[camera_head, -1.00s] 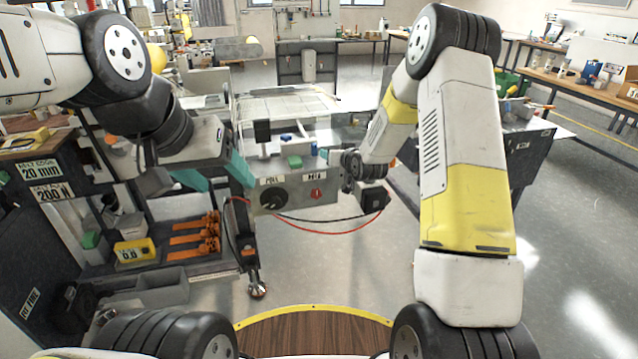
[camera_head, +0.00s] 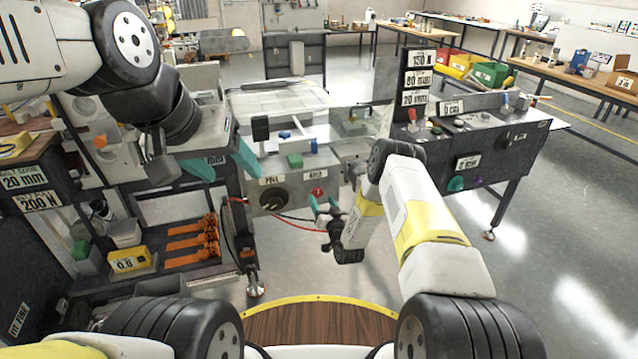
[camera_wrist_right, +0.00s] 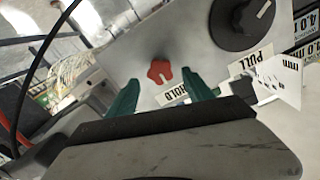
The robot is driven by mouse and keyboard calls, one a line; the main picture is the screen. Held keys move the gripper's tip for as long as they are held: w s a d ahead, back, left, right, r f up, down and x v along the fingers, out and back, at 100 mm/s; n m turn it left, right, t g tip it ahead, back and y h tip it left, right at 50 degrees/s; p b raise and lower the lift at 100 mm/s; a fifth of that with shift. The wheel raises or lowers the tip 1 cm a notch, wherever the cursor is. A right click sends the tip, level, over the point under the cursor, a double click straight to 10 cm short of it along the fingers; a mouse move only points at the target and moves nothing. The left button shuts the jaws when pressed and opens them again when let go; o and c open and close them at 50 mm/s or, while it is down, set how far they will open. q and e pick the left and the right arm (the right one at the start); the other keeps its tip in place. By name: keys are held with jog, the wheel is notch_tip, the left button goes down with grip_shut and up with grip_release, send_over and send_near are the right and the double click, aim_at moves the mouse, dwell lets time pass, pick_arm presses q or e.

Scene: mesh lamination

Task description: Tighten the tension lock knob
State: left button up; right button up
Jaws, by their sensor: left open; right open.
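The front panel (camera_head: 292,197) carries a red lobed knob (camera_head: 318,191) by the HOLD label and a large black round knob (camera_head: 267,203) by the PULL label. No label I can read says tension lock. In the right wrist view, the red knob (camera_wrist_right: 160,72) lies between the tips of my right gripper (camera_wrist_right: 160,84), with space on both sides. My right gripper (camera_head: 325,206) is open just in front of and below the red knob; how far off it is I cannot tell. My left gripper (camera_head: 222,166) is open, left of the panel and empty.
Red and black cables (camera_head: 300,222) hang below the panel near my right gripper. A dark console (camera_head: 478,135) with labels stands to the right. A shelf (camera_head: 190,262) with orange clamps is at lower left.

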aim_at(318, 194)
jog(key=shift+x, duration=2)
grip_shut()
